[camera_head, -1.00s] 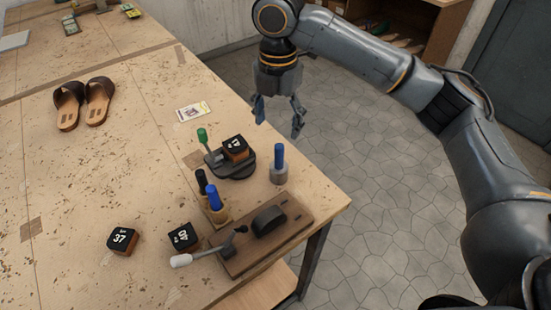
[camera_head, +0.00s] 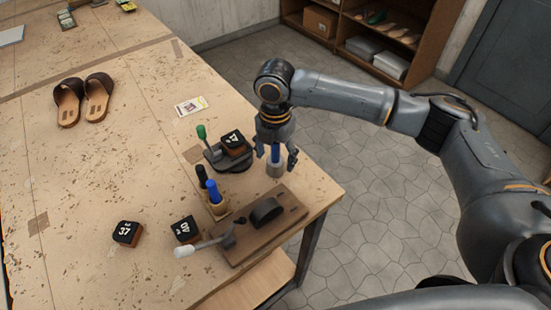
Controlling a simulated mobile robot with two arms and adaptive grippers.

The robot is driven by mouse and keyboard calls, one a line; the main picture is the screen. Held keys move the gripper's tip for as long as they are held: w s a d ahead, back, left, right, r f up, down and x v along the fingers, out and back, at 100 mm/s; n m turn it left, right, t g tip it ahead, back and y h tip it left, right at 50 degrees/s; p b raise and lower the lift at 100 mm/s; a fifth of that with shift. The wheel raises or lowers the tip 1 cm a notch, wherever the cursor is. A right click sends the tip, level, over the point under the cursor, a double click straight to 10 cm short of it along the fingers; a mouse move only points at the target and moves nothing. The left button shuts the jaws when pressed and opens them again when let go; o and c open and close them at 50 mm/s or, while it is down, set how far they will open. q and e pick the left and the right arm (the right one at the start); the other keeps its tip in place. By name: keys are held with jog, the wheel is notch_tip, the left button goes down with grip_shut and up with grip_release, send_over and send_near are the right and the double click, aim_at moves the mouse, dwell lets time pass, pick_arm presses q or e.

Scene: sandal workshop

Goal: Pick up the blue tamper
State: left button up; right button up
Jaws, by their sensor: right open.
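The blue tamper, a blue handle (camera_head: 275,152) on a grey base (camera_head: 275,170), stands upright near the table's right edge. My right gripper (camera_head: 276,156) points down over it, its fingers open on either side of the blue handle. I cannot tell whether the fingers touch it. The gripper hides the top of the handle. Another blue-handled tool (camera_head: 213,191) stands beside a black-handled tool (camera_head: 202,176) in a small holder to the left. My left gripper is not in view.
A round press with a green-knobbed lever (camera_head: 202,132) holds a block marked 47 (camera_head: 233,142) just left of my gripper. A wooden board with a lever tool (camera_head: 253,229) lies in front. Two number blocks (camera_head: 127,234) (camera_head: 185,229) and sandals (camera_head: 84,99) lie farther left.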

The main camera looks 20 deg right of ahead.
jog(key=shift+c, duration=0.6)
jog(key=c, duration=1.2)
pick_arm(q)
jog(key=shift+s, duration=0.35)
pick_arm(e)
jog(key=shift+c, duration=0.2)
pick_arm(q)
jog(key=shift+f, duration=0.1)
pick_arm(e)
jog(key=shift+r, duration=0.15)
jog(key=shift+w+r+b, duration=0.1)
jog(key=shift+r+b, duration=0.35)
jog(key=shift+r, duration=0.05)
pick_arm(q)
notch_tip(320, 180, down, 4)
jog(key=b, duration=0.3)
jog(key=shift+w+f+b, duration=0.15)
jog(key=shift+b, duration=0.15)
pick_arm(e)
jog(key=s+a+r, duration=0.6)
jog(key=s+r, duration=0.5)
jog(key=s, duration=0.2)
jog(key=shift+r, duration=0.4)
jog(key=shift+w, duration=0.1)
